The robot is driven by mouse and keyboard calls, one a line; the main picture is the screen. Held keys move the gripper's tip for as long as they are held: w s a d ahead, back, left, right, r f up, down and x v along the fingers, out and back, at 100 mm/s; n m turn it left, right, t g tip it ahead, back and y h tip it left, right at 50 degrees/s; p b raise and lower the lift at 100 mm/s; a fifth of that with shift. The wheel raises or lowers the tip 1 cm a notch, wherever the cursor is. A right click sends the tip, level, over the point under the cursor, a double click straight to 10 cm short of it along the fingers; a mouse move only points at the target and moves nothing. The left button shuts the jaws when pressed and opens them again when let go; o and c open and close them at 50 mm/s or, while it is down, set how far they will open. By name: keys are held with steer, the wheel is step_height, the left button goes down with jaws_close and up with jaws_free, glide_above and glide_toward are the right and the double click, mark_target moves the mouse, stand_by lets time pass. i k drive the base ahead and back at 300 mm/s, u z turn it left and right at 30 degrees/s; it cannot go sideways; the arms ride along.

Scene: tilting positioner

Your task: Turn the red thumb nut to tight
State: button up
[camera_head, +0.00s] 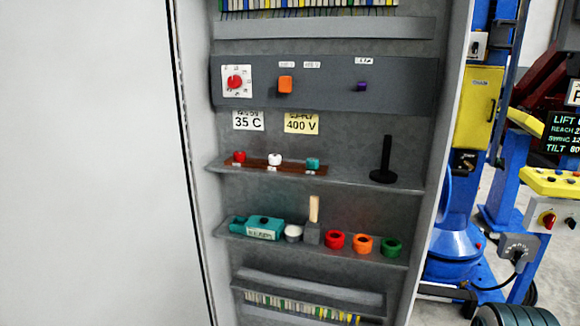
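A small red thumb nut (239,157) sits at the left end of a brown strip (257,165) on the upper shelf of the open grey cabinet. A white nut (275,159) and a teal nut (313,163) stand to its right on the same strip. Small labels lie in front of them, too small to read. I cannot tell how tight the red nut is. My gripper is not in view.
A black post (386,158) stands on the upper shelf's right. The lower shelf holds a teal tool (264,227), a wooden-handled item (314,212) and red (334,241), orange and green rings. A knob panel (325,83) is above. Blue machinery (455,240) stands at right.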

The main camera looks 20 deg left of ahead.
mark_target(238, 156)
steer(key=u, duration=0.45)
steer(key=i, duration=0.4)
steer(key=u, duration=0.85)
steer(key=i, duration=1.25)
steer(key=z, duration=0.65)
